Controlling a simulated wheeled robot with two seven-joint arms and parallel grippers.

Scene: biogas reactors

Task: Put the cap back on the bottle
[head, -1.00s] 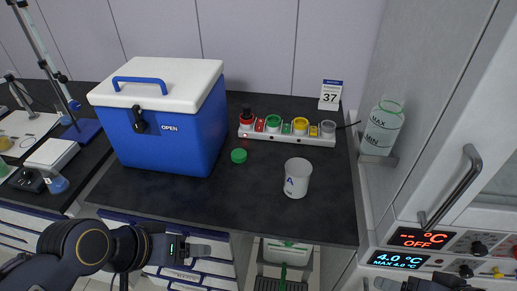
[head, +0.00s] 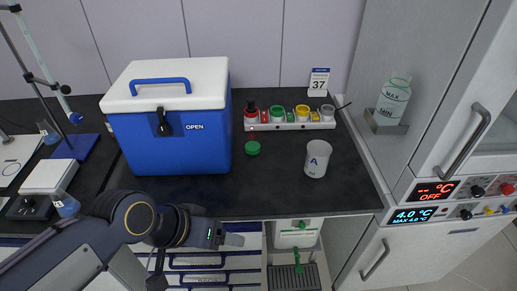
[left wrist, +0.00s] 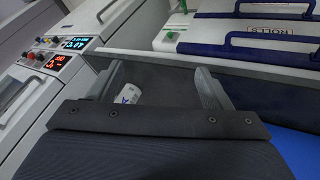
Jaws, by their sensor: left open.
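A small green cap (head: 252,148) lies on the dark bench, in front of the rack and right of the cooler box. A clear bottle (head: 392,100) with MAX and MIN marks stands on a small wall bracket at the right; its rim looks green and I see no separate cap on it. My left gripper (head: 233,239) is at the bench's front edge, apart from the cap and the bottle. In the left wrist view, my left gripper (left wrist: 158,85) has its fingers spread with nothing held between them. My right gripper is out of view.
A blue cooler box (head: 170,140) stands on the bench's left part. A rack (head: 290,125) with several coloured holders is at the back. A white cup (head: 317,158) marked A stands right of the cap. A cabinet (head: 455,110) with displays borders the right.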

